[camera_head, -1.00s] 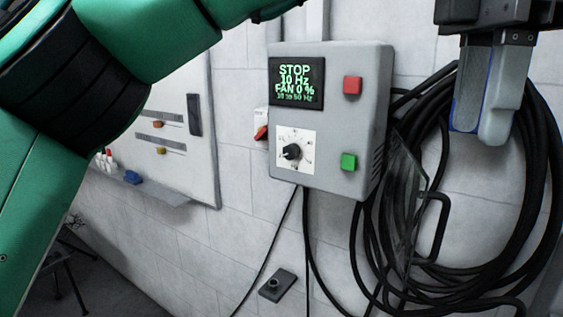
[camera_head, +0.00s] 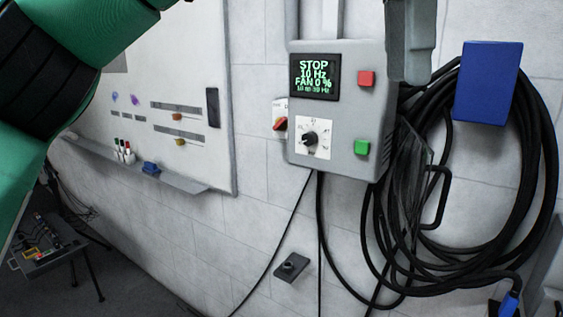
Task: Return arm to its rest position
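My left arm (camera_head: 85,45) is green with black ribbed bands and fills the upper left of the head view. My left gripper (camera_head: 411,50) shows as grey fingers at the top edge, in front of or beside the upper right corner of the grey control box (camera_head: 349,165). The fingers overlap in this view, so any gap between them is hidden, and I see nothing held in them. The box display (camera_head: 315,77) reads STOP, 10 Hz, FAN 0 %. The box has a red button (camera_head: 367,78), a green button (camera_head: 362,147) and a black knob (camera_head: 310,139). My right gripper is out of view.
A black cable coil (camera_head: 540,150) hangs below a blue block (camera_head: 485,85) on the right. A red-handled switch (camera_head: 280,122) sits left of the box. A whiteboard (camera_head: 195,75) with a pen ledge (camera_head: 185,181) and a small table (camera_head: 45,258) are at left.

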